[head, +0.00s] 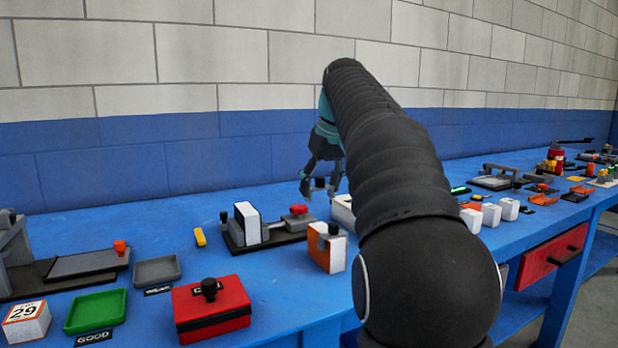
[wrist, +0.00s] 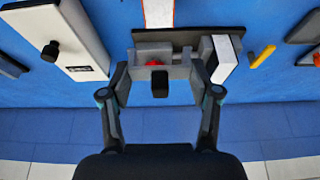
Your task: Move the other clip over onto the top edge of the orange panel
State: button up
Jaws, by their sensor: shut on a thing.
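My gripper (head: 321,184) is raised above the back of the table and is shut on a small dark clip (head: 320,183). In the wrist view the clip's black part (wrist: 160,86) shows between the two spread fingers. The orange panel (head: 318,246), with a white side, stands nearer the front, right of the red box. A black clip (head: 333,229) sits at its top. In the wrist view part of the panel (wrist: 158,12) shows at the top edge, apart from my gripper.
A dark fixture with a red knob (head: 298,209) and an upright white panel (head: 247,223) stands left of my gripper. A red box (head: 211,308), green tray (head: 96,311) and grey tray (head: 156,271) lie left. White blocks (head: 491,214) stand right of my arm.

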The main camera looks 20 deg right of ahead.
aim_at(319, 225)
jog(key=shift+w+f, duration=0.1)
jog(key=shift+f, duration=1.2)
jog(key=shift+f+b, duration=0.75)
jog(key=shift+f, duration=0.4)
jog(key=shift+s+f, duration=0.15)
jog(key=shift+s, duration=0.05)
jog(key=shift+f, duration=0.35)
jog(key=shift+f+b, duration=0.4)
jog(key=shift+f, duration=0.65)
dwell(1.0)
jog(key=o, duration=1.4)
